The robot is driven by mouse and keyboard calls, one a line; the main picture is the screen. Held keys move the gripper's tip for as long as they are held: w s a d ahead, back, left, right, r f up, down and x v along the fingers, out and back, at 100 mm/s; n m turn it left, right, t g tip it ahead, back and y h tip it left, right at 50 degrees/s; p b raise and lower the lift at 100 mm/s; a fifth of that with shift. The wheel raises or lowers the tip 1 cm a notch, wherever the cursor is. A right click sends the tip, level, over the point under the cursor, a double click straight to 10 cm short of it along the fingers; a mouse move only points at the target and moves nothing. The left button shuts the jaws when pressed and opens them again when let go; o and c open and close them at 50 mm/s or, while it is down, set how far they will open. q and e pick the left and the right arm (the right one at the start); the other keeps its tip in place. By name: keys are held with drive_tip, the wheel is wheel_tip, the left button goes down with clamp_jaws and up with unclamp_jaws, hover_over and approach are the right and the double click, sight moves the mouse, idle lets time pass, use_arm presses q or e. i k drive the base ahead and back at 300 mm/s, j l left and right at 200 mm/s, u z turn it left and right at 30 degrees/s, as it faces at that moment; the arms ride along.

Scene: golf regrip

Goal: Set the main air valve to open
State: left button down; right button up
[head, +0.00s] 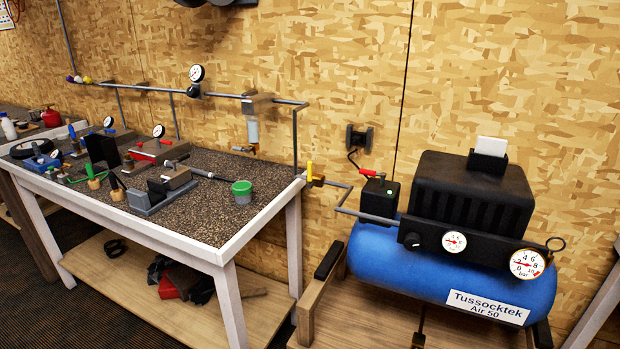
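A small valve (316,180) with a brass-coloured body and a yellow lever (309,169) sits in the grey air pipe, between the workbench's right corner and the compressor. It looks like the main air valve. Its lever stands upright, across the run of the pipe. The blue compressor (390,262), labelled "Tussocktek Air 50", stands to the right on a low wooden stand. Neither of my grippers is in view.
The workbench (262,222) at left carries several tools, gauges and a green-lidded pot (242,192). The grey air line (225,95) runs along the wall behind it. A black switch box (380,197) and two gauges are on the compressor. Open wall lies above the valve.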

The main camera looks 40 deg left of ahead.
sight(309, 164)
drive_tip(key=u, duration=1.35)
drive_tip(key=i+l, duration=0.05)
